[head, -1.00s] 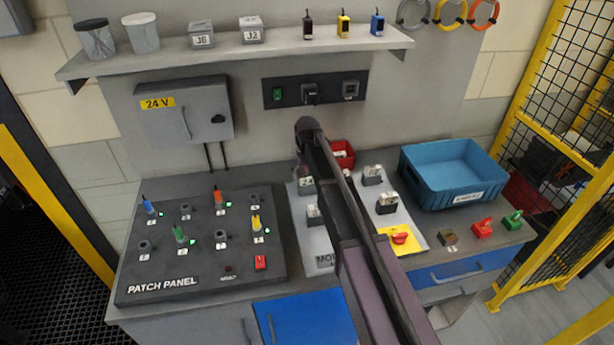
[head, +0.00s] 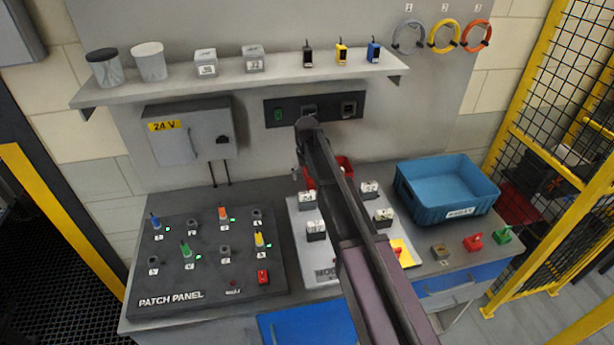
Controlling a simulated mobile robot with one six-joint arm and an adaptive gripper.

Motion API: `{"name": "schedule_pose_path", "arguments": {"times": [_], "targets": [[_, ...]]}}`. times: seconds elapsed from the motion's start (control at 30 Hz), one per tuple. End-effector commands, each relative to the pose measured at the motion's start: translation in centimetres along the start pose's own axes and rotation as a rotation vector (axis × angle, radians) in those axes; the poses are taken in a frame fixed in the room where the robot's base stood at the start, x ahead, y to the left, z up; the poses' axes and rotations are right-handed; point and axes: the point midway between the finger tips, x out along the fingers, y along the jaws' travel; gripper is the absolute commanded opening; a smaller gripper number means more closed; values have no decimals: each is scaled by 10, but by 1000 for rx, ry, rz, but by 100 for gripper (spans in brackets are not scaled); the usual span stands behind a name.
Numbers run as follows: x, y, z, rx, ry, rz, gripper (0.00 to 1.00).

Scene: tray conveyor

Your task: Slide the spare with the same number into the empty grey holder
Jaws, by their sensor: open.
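A light module board (head: 300,262) lies on the bench, partly behind my arm. Several small grey blocks with white number labels stand on it: two at the left (head: 308,198) (head: 316,229) and two at the right (head: 369,188) (head: 384,216). Their numbers are too blurred to read. A red bin (head: 344,162) behind the board is partly hidden by my arm. I cannot pick out an empty grey holder or the matching spare. My gripper (head: 298,172) shows only partly, left of my arm, above the board's back edge; its fingers are mostly hidden, and I see nothing held.
The dark patch panel (head: 150,275) with coloured plugs lies left. A blue crate (head: 440,213) stands right. Red and green connectors (head: 473,242) (head: 503,235) sit at the front right. A shelf (head: 285,78) overhead carries two labelled grey boxes (head: 205,62) (head: 253,58).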

Motion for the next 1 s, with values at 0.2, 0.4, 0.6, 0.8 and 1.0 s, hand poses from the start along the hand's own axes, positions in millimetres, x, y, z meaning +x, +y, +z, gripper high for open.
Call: {"name": "schedule_pose_path", "arguments": {"times": [0.2,0.4,0.6,0.8,1.0], "targets": [[-17,0,0,0,0,0,100],[-21,0,0,0,0,0,100],[-21,0,0,0,0,0,100],[-21,0,0,0,0,0,100],[-21,0,0,0,0,0,100]]}}
